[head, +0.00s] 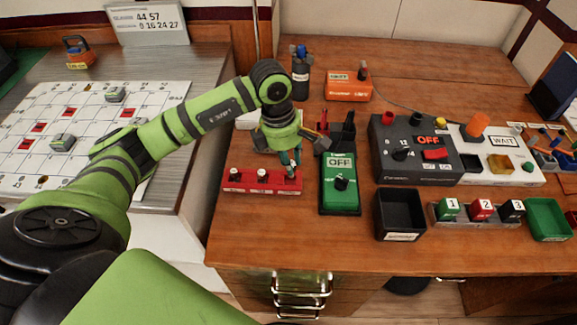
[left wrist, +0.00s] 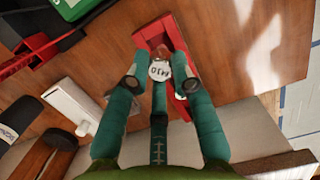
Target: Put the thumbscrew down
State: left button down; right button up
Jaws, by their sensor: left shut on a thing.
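My left gripper (head: 292,160) is over the right end of a red rack (head: 262,188) at the front left of the wooden desk. In the left wrist view, its teal fingers (left wrist: 160,84) are shut on the thumbscrew (left wrist: 159,70), whose round white top reads "M10". The red rack also shows in the left wrist view (left wrist: 190,45), right behind the thumbscrew. Two white-topped knobs stand in the rack's left part in the head view. The fingers hide the thumbscrew's lower end, so I cannot tell whether it touches the rack. My right gripper is not in view.
A green box marked OFF (head: 341,190) stands close right of the gripper. A black bin (head: 399,222) and a grey switch panel (head: 402,165) are further right. A black bottle (head: 300,80) and an orange box (head: 347,90) stand behind. The desk's front left strip is clear.

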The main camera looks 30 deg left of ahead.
pick_arm(q)
jog(key=shift+w+a+f, duration=0.15)
jog(key=shift+w+a, duration=0.05)
notch_tip(320, 180, down, 4)
jog(key=shift+r+p, duration=0.1)
jog(key=shift+p, duration=0.5)
jog(key=shift+f, duration=0.3)
jog(key=c, duration=1.1)
grip_release()
jog(key=shift+o, duration=0.2)
jog(key=shift+r, duration=0.2)
notch_tip(320, 180, up, 12)
jog(key=a+b, duration=0.1)
jog(key=b, duration=0.1)
jog(key=shift+s+a, duration=0.35)
jog(key=shift+a, duration=0.05)
